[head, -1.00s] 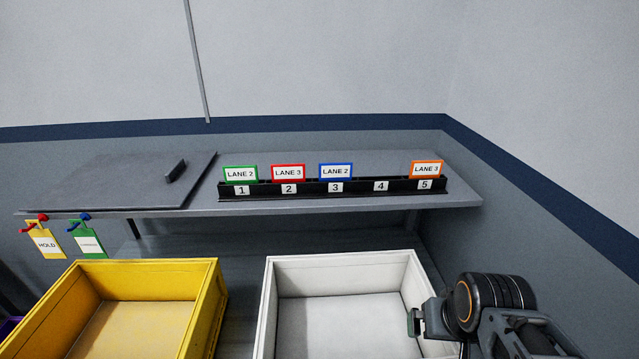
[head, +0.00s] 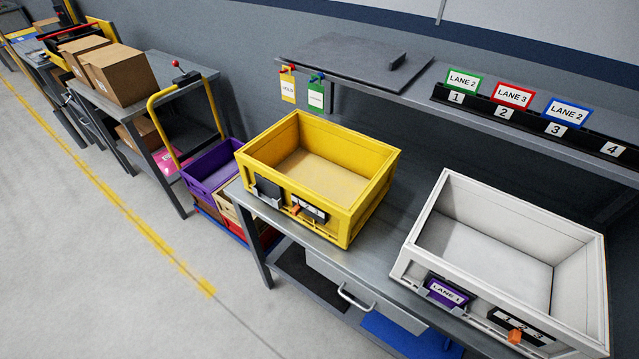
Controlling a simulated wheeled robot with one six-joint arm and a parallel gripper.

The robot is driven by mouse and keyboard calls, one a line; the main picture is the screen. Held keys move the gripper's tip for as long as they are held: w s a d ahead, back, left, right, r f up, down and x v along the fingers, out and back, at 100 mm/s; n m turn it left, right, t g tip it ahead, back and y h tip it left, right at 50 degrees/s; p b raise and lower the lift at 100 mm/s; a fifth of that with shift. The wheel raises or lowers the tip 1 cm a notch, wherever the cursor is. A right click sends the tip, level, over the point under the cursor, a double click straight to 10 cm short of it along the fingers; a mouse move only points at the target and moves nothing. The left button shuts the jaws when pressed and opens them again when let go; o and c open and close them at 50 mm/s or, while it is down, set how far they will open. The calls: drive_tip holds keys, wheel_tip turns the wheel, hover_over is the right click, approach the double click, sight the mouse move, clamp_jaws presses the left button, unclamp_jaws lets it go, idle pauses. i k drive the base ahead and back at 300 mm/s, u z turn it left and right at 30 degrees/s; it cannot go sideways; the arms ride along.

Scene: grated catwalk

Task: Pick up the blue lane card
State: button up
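The blue lane card (head: 567,111) reads "LANE 2" and stands upright in slot 3 of the black numbered card rack (head: 525,118) on the upper shelf, at the right of the head view. A red-framed "LANE 3" card (head: 513,95) stands in slot 2 and a green-framed "LANE 2" card (head: 462,81) in slot 1. Slot 4 is empty. The rack's right end is outside the picture. My gripper is not in view.
A yellow bin (head: 372,190) and a white bin (head: 448,190) sit on the bench below the shelf. The white bin carries a purple "LANE 1" card (head: 449,292). Boxes (head: 118,75) stand on a table at left. The floor (head: 90,250) at lower left is clear.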

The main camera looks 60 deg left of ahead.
sight(563, 112)
drive_tip(key=z, duration=0.35)
drive_tip(key=k, duration=0.65)
drive_tip(key=u, duration=1.35)
drive_tip(key=i, duration=0.95)
drive_tip(key=u, duration=1.2)
drive_tip(key=k, duration=0.45)
drive_tip(key=z, duration=1.25)
drive_tip(key=i, duration=0.35)
drive_tip(key=u, duration=0.2)
